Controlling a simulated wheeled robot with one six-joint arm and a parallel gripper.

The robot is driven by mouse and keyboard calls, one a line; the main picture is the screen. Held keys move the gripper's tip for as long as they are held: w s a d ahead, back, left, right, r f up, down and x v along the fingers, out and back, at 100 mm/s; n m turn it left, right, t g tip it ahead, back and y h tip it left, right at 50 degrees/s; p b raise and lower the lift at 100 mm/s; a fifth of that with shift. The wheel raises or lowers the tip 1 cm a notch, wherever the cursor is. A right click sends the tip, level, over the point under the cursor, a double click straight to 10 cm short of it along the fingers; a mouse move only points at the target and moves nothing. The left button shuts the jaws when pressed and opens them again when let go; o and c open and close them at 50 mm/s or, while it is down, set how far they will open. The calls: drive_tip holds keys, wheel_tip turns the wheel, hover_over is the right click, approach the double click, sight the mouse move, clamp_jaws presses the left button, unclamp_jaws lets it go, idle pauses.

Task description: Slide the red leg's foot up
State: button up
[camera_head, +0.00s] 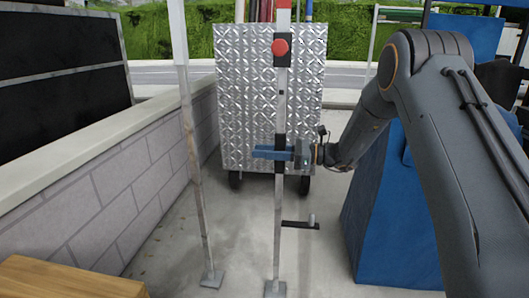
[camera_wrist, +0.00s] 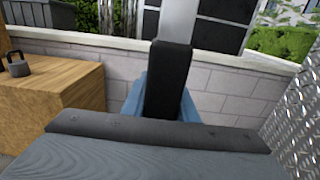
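The red leg (camera_head: 281,100) stands upright, with a red top, a red knob (camera_head: 280,47) and a black grip (camera_head: 280,143) partway down. Its foot (camera_head: 275,289) is a small square plate on the concrete. My gripper (camera_head: 272,153) is level across the leg at the black grip, its blue fingers on both sides of it. In the wrist view the black grip (camera_wrist: 168,80) stands between the blue fingers with no clear gap, so the gripper looks shut on it. The fingers' contact faces are hidden.
A second leg (camera_head: 190,150) stands just left. A crank handle (camera_head: 300,223) juts right below my gripper. A diamond-plate metal box (camera_head: 235,100) on wheels is behind, a block wall (camera_head: 110,190) at left. A wooden block (camera_wrist: 50,100) bears a padlock (camera_wrist: 18,63).

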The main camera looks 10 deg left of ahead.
clamp_jaws()
wheel_tip(320, 180, up, 13)
drive_tip(key=p, duration=0.8)
drive_tip(key=o, duration=0.9)
unclamp_jaws()
drive_tip(key=shift+c, duration=0.2)
drive_tip(key=shift+f, duration=0.2)
drive_tip(key=d, duration=0.7)
drive_tip(key=shift+s+d+p, duration=0.15)
drive_tip(key=shift+d+p, duration=0.15)
drive_tip(key=shift+d, duration=0.1)
drive_tip(key=shift+d, duration=0.1)
